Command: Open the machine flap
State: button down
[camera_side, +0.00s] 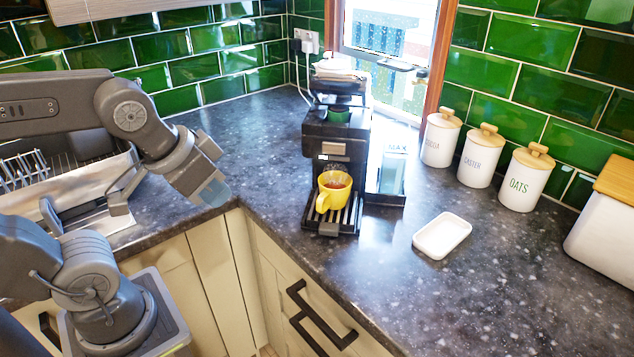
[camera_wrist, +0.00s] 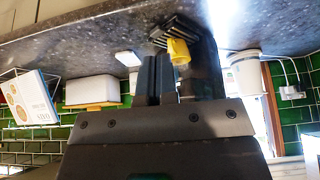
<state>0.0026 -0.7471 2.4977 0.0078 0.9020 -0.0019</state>
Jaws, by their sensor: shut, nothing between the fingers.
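The black coffee machine (camera_side: 335,140) stands on the counter in the corner. A light-topped part (camera_side: 338,74), which may be its flap, shows at the top of the machine; I cannot tell clearly how it stands. A green piece (camera_side: 338,114) sits in the machine's top, in front of that part. A yellow cup (camera_side: 334,188) with dark liquid stands on the drip tray (camera_side: 331,220). My gripper (camera_side: 213,193) is shut and empty, left of the machine and apart from it. In the wrist view my gripper (camera_wrist: 157,78) shows close-set fingers, with the yellow cup (camera_wrist: 179,51) beyond.
A white dish (camera_side: 442,236) lies right of the machine. Several white canisters, one marked oats (camera_side: 526,178), line the right wall. A dish rack (camera_side: 60,170) is at left behind my arm. The counter (camera_side: 265,150) left of the machine is clear.

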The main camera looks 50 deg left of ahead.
jog(key=w+a+r+m+y, duration=0.2)
jog(key=w+a+m+y, duration=0.1)
jog(key=w+m+y, duration=0.45)
jog(key=w+d+r+m+t+y, duration=0.3)
jog(key=w+d+r+t, duration=0.4)
jog(key=w, duration=0.4)
jog(key=shift+n, duration=0.25)
jog(key=shift+x, duration=4.5)
jog(key=shift+d+f, duration=0.15)
jog(key=shift+d, duration=0.1)
jog(key=shift+d, duration=0.1)
